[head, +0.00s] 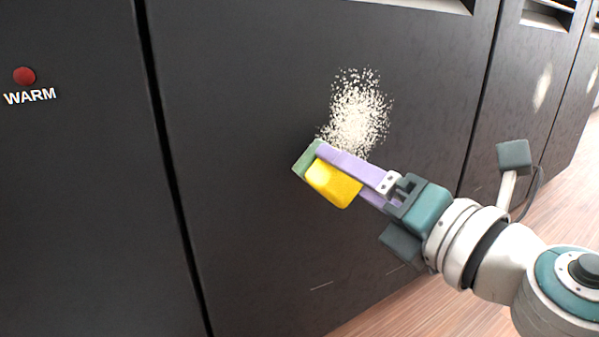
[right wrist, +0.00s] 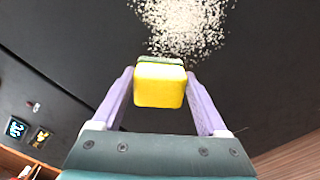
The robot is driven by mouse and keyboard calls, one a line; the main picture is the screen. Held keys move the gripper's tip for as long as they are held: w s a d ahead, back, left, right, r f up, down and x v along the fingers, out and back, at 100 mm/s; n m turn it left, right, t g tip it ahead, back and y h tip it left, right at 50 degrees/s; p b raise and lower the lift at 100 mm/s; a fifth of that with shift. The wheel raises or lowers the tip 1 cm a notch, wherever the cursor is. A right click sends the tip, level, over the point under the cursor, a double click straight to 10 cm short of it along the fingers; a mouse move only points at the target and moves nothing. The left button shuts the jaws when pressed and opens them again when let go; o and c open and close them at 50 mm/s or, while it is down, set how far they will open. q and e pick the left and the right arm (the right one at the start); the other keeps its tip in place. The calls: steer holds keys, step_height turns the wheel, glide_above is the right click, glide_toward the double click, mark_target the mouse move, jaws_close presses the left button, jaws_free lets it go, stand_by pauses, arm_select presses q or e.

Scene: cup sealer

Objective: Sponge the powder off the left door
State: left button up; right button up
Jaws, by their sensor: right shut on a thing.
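A patch of white powder (head: 357,112) clings to a dark door (head: 240,90) in the head view. It also shows at the top of the right wrist view (right wrist: 185,25). My right gripper (head: 325,172) is shut on a yellow sponge (head: 334,184) with a green face. The green side is turned to the door, at the lower left edge of the powder; whether it touches the door I cannot tell. In the right wrist view the sponge (right wrist: 160,86) sits between the two purple fingers. My left gripper is not in view.
A dark panel with a red WARM knob (head: 24,76) is at the left, past a vertical gap. Another door at the right carries a fainter pale patch (head: 542,86). Wooden floor (head: 430,310) shows below. The door's lower left area is clear.

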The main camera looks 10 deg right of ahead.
steer(key=shift+x, duration=0.85)
